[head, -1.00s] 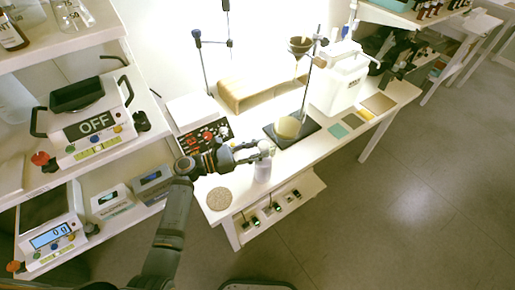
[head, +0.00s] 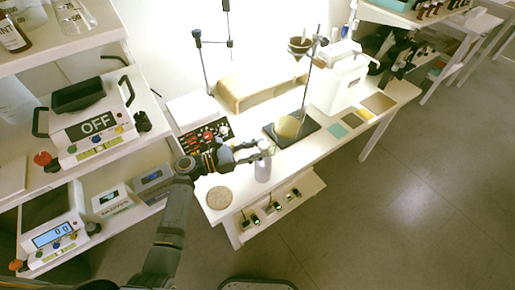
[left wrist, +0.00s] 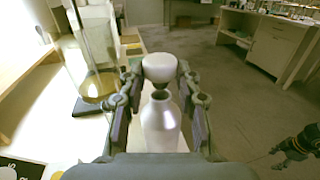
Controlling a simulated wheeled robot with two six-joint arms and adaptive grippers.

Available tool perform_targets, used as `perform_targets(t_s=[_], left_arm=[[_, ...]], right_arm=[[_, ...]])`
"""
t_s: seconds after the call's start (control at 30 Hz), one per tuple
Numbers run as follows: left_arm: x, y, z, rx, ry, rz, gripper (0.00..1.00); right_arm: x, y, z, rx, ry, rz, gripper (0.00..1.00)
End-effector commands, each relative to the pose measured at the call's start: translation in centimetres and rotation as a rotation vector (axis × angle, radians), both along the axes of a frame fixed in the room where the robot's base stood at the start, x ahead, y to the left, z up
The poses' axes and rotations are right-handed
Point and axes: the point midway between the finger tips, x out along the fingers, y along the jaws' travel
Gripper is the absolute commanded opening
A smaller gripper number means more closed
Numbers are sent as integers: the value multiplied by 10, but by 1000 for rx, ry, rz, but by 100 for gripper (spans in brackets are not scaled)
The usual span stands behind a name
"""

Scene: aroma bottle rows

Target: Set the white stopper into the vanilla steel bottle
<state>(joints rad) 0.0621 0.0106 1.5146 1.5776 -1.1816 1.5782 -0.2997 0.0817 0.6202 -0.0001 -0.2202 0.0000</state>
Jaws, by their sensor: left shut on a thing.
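My left gripper (left wrist: 155,82) is shut on the white stopper (left wrist: 159,67), a rounded cap with a dark narrow lower end. The steel bottle (left wrist: 160,128) stands upright with its dark mouth open, just below the stopper in the left wrist view. The stopper looks apart from the mouth; the exact gap and alignment are hard to tell. In the head view the bottle (head: 263,171) stands near the table's front edge, with my left gripper (head: 262,150) at its top. A dark gripper (left wrist: 298,147), seemingly my right one, shows at the lower right of the left wrist view; its jaws are unclear.
A round cork coaster (head: 220,197) lies left of the bottle. A stand on a dark base (head: 312,127) holds a funnel (head: 300,46) behind it. A control panel with knobs (head: 205,138) lies behind my left gripper. Flat colored squares (head: 352,121) lie to the right.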

Motion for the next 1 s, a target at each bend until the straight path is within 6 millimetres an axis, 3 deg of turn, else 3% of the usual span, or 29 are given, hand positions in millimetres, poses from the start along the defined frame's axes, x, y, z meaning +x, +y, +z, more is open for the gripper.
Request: perform_targets(t_s=[1.0], left_arm=[[0,0,-6,0,0,0,8]], right_arm=[[0,3,0,3,0,-1,55]])
